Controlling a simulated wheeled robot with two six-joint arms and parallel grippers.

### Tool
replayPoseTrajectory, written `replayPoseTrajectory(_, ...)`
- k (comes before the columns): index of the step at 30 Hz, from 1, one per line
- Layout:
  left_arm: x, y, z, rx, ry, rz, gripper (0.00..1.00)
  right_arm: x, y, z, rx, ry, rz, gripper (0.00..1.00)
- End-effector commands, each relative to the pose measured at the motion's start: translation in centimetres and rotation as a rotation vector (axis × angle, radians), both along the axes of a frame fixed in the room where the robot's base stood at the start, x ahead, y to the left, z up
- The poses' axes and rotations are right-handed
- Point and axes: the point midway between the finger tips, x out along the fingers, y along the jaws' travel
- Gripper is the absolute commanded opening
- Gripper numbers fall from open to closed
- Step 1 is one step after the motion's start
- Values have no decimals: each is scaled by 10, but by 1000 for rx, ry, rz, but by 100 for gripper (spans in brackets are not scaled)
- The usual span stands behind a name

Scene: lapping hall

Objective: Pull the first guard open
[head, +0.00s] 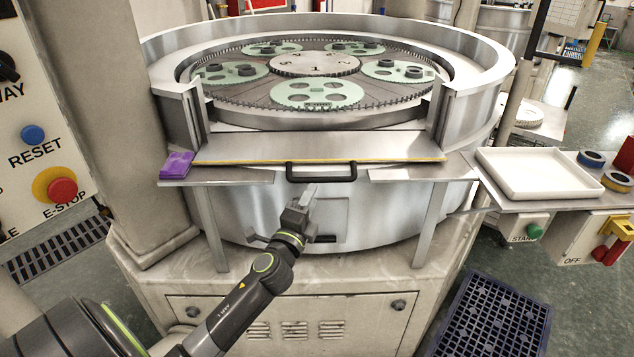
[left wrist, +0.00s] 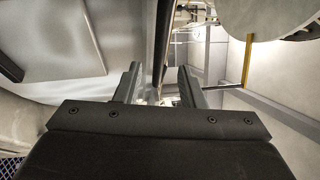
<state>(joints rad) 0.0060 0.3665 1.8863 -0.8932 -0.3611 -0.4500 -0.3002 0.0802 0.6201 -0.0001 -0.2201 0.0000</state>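The guard (head: 290,148) is a pale metal panel with a yellow strip along its front edge, at the gap in the front of the round machine's rim. It looks lowered, nearly flat. Its black bar handle (head: 320,178) sits at the front middle. My left gripper (head: 303,196) is just below and slightly left of the handle in the head view. In the left wrist view its two fingers (left wrist: 160,78) stand apart, with a dark bar (left wrist: 163,40), probably the handle, showing between them. I cannot tell whether they touch it. My right gripper is not in view.
A purple cloth (head: 176,165) lies on the left ledge. A white tray (head: 538,173) and tape rolls (head: 591,159) are on the right shelf, above a green start button (head: 534,231). A control panel with an E-stop (head: 62,190) is at left. A blue crate (head: 492,318) stands on the floor.

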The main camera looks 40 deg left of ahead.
Motion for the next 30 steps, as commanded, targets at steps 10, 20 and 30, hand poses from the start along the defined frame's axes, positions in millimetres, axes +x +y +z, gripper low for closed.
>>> replayPoseTrajectory(10, 43, 10, 8, 1, 0, 0, 36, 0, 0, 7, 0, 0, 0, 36)
replayPoseTrajectory(20, 47, 11, 8, 0, 0, 0, 36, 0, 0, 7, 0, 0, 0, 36)
replayPoseTrajectory(30, 47, 11, 8, 0, 1, 0, 0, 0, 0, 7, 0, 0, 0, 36)
